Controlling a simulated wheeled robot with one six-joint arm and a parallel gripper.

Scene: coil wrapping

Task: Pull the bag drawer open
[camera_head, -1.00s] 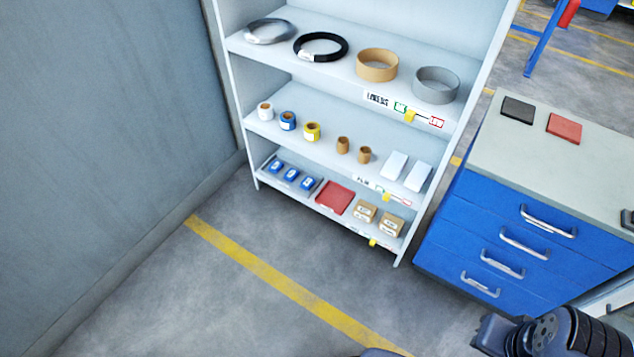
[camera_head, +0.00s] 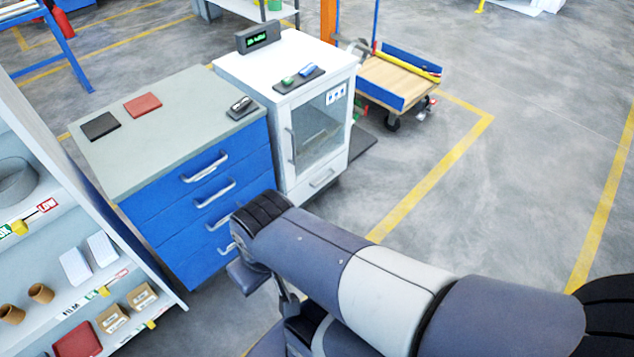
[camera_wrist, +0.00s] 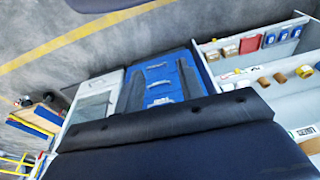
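A blue drawer cabinet (camera_head: 197,205) with a grey top stands left of centre in the head view. Its drawers have silver bar handles, such as the top handle (camera_head: 205,167), and look shut. I see no readable label telling which one is the bag drawer. A white cabinet beside it has a low drawer with a handle (camera_head: 322,178), also shut. My gripper (camera_wrist: 160,84) shows two dark fingers spread apart in the wrist view, with blue drawer fronts (camera_wrist: 161,75) beyond them. Nothing is between the fingers. In the head view my arm covers the cabinet's lower right part.
A shelf unit (camera_head: 75,235) with cores and boxes stands close to the left of the blue cabinet. The white cabinet (camera_head: 285,75) has a glass door and a display on top. A cart (camera_head: 400,80) stands behind right. Floor is clear on the right.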

